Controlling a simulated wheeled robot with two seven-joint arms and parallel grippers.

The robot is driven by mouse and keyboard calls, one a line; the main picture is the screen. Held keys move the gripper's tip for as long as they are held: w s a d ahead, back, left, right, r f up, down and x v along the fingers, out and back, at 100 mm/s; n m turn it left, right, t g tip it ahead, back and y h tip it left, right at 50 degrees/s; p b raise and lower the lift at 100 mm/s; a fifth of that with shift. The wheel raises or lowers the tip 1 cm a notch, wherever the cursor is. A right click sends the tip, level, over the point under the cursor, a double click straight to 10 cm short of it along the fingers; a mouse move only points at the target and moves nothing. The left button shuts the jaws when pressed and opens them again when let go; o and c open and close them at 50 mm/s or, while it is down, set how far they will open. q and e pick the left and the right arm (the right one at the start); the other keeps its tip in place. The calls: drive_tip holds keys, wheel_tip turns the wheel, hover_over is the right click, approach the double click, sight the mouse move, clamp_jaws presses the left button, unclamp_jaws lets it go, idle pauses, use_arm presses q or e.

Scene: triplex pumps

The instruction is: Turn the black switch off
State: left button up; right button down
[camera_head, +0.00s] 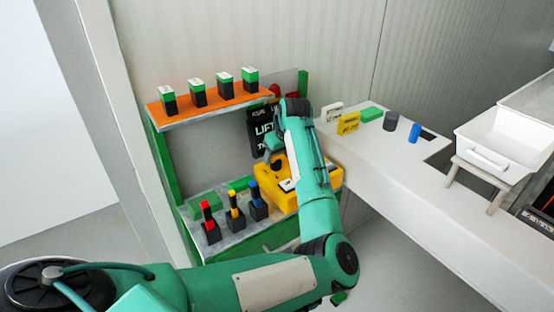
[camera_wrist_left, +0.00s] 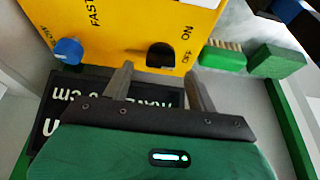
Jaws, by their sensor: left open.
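The black switch (camera_wrist_left: 160,55) sits on the face of a yellow box (camera_wrist_left: 120,20), beside the printed word ON, in the left wrist view. My left gripper (camera_wrist_left: 158,69) is open, its two fingertips just in front of the switch and to either side of it. I cannot tell whether they touch it. A blue knob (camera_wrist_left: 68,51) is on the same face, to the left. In the head view the yellow box (camera_head: 330,178) stands on the lower shelf, partly behind my left arm, which hides the switch. My right gripper is not in view.
A black sign (camera_wrist_left: 60,108) with white letters lies close behind the fingers. Red, yellow and blue-topped switches (camera_head: 210,225) stand left of the box. An orange shelf (camera_head: 190,112) holds several green-topped blocks. A white counter (camera_head: 400,185) extends right, with small blocks and a white tray (camera_head: 500,150).

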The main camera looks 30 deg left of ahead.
use_arm(q)
drive_tip(key=b+v, duration=0.1)
drive_tip(key=v, duration=1)
drive_tip(key=shift+r, duration=0.2)
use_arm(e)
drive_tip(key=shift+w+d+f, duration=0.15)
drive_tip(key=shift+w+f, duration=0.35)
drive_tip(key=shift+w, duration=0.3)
use_arm(q)
drive_tip(key=shift+d, duration=0.2)
